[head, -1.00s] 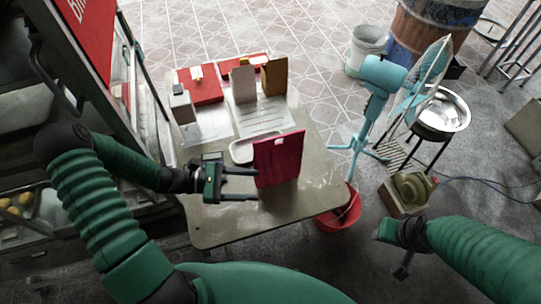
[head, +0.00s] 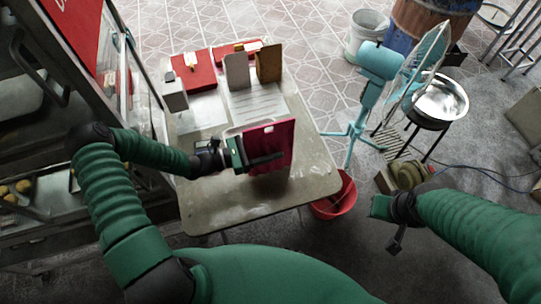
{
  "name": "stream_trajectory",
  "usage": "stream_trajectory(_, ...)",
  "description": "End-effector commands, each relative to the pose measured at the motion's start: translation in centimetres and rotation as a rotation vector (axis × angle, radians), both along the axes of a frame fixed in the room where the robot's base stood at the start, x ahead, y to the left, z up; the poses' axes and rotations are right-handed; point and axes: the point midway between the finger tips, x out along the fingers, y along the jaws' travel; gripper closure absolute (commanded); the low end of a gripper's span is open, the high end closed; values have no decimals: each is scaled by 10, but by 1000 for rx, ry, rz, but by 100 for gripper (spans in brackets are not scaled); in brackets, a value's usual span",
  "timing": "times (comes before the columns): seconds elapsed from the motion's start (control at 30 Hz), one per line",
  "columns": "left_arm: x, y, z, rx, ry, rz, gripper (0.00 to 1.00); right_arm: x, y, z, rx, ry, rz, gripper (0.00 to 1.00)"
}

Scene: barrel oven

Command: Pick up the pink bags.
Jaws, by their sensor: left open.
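A pink bag (head: 279,135) stands upright near the front right part of the table (head: 225,210). It is a flat, dark pink shape with a small light spot near its top edge. My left gripper (head: 262,160) is open at the bag's left side. One dark finger lies across the bag's near face; the other finger is hidden, apparently behind the bag. I cannot tell whether the fingers touch it. My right gripper (head: 382,208) is at the lower right, away from the table, and its fingers are not clear. I see only one pink bag.
Red boxes (head: 194,73), a grey board (head: 237,71), a brown board (head: 269,62) and papers (head: 258,103) occupy the table's back. A red bucket (head: 334,197) and blue fan (head: 372,95) stand right of it. The front tabletop is clear.

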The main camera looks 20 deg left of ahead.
Motion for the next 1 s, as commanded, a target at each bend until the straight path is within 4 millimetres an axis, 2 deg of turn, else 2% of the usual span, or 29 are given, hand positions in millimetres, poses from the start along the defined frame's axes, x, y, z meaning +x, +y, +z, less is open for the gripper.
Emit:
stream_trajectory(0.23,2,-1,-1,1,1,2,42,0,0,0,0,0,0,59)
stream_trajectory(0.67,2,-2,-1,2,2,1,98,0,0,0,0,0,0,59)
stream_trajectory(1.0,2,-1,-1,0,1,1,100,0,0,0,0,0,0,59)
